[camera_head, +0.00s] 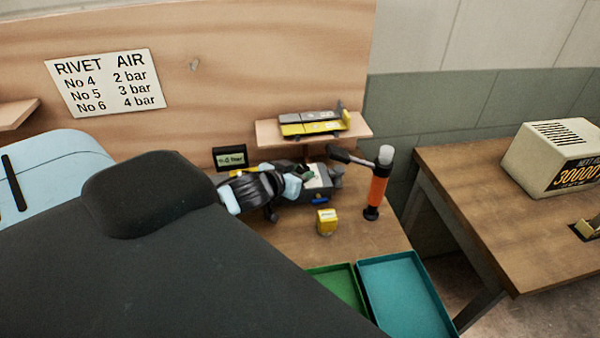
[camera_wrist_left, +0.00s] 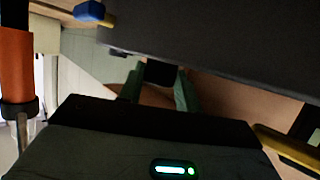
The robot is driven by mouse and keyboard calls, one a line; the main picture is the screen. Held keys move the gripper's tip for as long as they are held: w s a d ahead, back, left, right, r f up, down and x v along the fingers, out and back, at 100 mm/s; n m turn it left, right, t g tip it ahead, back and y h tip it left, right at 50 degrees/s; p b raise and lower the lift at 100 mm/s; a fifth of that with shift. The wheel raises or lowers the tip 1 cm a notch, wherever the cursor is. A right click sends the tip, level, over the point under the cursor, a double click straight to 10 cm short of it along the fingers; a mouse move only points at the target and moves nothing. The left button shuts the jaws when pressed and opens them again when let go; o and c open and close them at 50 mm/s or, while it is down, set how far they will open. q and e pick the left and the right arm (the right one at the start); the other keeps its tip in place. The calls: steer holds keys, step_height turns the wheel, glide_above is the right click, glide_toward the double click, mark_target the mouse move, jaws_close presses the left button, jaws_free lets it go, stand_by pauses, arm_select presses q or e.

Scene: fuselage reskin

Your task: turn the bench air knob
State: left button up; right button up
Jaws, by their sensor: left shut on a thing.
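The air unit's small screen (camera_head: 231,157) stands against the wooden back board and shows a green reading ending in "bar", the digits too small to be sure of. My left gripper (camera_head: 308,172) is low over the bench beside it, largely masked by its own wrist. In the left wrist view my left gripper (camera_wrist_left: 158,88) has its two greenish fingers closed on either side of a dark knob (camera_wrist_left: 161,73). The knob is hidden by the gripper in the head view. My right gripper is out of view.
An orange and black tool (camera_head: 377,186) stands upright just right of the gripper. A small yellow box (camera_head: 326,222) sits in front. A shelf (camera_head: 355,125) is above. Green (camera_head: 340,285) and teal (camera_head: 405,295) trays lie at the front. A sign (camera_head: 107,83) lists rivet pressures.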

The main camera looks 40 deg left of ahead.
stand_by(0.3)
arm_select(q)
steer(key=o, duration=1)
steer(key=v, duration=0.7)
steer(key=shift+s+r, duration=0.2)
steer(key=shift+s, duration=0.15)
steer(key=shift+a, duration=0.1)
